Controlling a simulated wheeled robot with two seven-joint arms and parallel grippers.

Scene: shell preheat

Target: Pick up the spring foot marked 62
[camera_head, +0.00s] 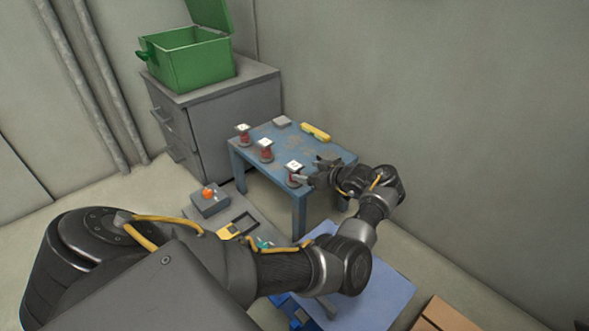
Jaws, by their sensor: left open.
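The marks are too small to read surely, so I cannot tell which is 62. My left gripper (312,172) is open at the table's front right. Its fingers point left, close to the nearest spring foot; I cannot tell whether they touch it. My right gripper is not in view.
A yellow object (315,132) and a grey block (282,122) lie at the table's back. A grey cabinet (232,120) with an open green box (192,65) stands behind left. A box with an orange-red knob (208,194) sits lower, left of the table.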

